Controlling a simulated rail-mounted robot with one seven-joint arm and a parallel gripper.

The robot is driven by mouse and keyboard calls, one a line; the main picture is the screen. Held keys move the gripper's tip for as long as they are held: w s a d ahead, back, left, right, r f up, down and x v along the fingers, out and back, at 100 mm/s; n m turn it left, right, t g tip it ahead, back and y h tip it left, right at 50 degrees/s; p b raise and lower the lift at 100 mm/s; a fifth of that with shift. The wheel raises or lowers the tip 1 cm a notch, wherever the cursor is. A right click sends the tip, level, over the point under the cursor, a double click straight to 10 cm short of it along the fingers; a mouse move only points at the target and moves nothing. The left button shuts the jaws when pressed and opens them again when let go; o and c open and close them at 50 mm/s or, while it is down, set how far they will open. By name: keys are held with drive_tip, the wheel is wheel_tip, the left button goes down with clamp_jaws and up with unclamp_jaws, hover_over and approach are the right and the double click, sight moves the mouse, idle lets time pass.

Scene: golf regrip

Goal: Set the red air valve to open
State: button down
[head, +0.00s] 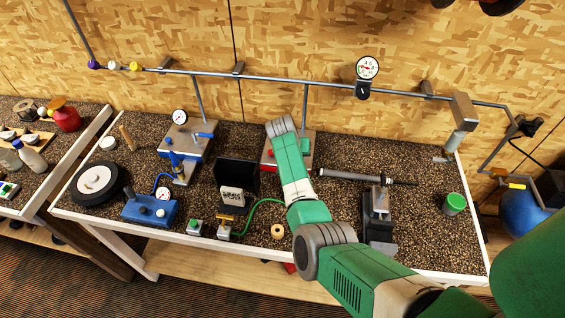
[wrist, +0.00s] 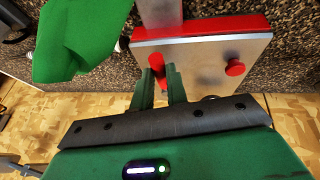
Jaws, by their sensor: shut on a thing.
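The red valve unit (head: 268,157) stands on the bench behind my arm in the head view, mostly hidden by it. In the wrist view the unit (wrist: 205,52) shows a metal face plate with red edges, and a red knob (wrist: 235,68) at its right. My gripper (wrist: 162,80) is in front of the plate's left part. Its two fingers are shut on a small red handle (wrist: 157,66), which shows between the fingertips. The handle's full shape and angle are hidden by the fingers. In the head view the fingers are hidden.
A blue valve unit (head: 188,138) with a gauge stands left of the red one. A black-backed stand (head: 236,178) and green hose are in front. A grey shaft (head: 350,175) lies to the right, near a vise (head: 378,215) and a green tin (head: 454,203). A pipe runs along the wall.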

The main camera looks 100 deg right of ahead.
idle(0.5)
drive_tip(key=c, duration=1.4)
unclamp_jaws()
drive_tip(key=v, duration=0.7)
drive_tip(key=shift+w+r+p, duration=0.2)
drive_tip(key=shift+r+p, duration=0.15)
drive_tip(key=shift+p, duration=0.05)
